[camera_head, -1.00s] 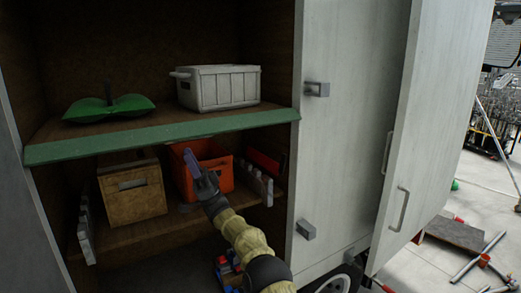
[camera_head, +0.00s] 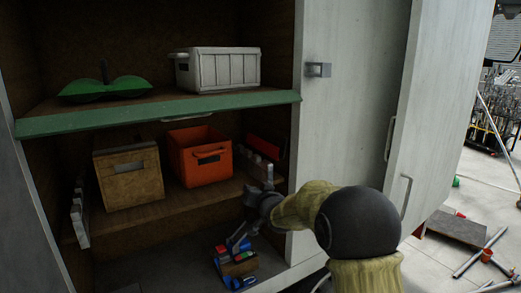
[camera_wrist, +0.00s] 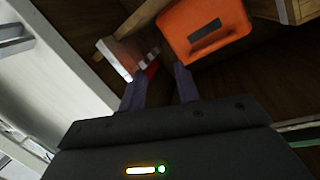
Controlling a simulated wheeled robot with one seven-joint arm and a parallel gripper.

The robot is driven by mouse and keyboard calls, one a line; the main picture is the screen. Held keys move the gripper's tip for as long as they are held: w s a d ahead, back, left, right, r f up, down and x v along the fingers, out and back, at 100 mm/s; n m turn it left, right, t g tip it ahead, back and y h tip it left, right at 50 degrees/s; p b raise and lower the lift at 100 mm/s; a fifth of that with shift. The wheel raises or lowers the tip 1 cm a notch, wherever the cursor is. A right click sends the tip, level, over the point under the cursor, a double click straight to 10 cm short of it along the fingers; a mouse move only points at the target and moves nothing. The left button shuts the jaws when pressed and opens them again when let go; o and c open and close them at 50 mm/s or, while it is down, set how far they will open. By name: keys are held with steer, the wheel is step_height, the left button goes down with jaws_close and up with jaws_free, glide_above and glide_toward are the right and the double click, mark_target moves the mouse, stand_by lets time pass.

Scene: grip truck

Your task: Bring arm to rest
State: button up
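My arm reaches in from the lower right of the head view, bent, with its dark end in front of the truck's lower shelf (camera_head: 140,217). My gripper (camera_wrist: 158,75) shows in the wrist view with its two dark purple fingers apart and nothing held between them. In the head view its fingers are small and hard to make out near the red and blue items (camera_head: 236,262) below the shelf. The orange crate (camera_head: 200,158) stands on the lower shelf, apart from the gripper; it also shows ahead in the wrist view (camera_wrist: 212,20).
A tan crate (camera_head: 130,180) stands left of the orange one. A white crate (camera_head: 222,72) and a green object (camera_head: 105,88) are on the green-edged upper shelf (camera_head: 160,113). The truck's open door (camera_head: 425,130) is at the right, close beyond my arm.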

steer(key=s+d+f+g+h+b, duration=0.1)
steer(key=s+d+f+g, duration=0.3)
steer(key=s+f, duration=0.3)
steer(key=s+d+f+g+h+b, duration=0.1)
steer(key=s+d+f+g, duration=0.3)
steer(key=s, duration=1.4)
steer(key=s+d+f+g+h+b, duration=0.2)
steer(key=s+d+f+g+h, duration=0.1)
steer(key=s+d+f, duration=0.6)
steer(key=s+g, duration=0.1)
steer(key=s, duration=0.3)
steer(key=shift+s+f, duration=0.2)
steer(key=shift+f, duration=0.2)
steer(key=shift+d, duration=0.1)
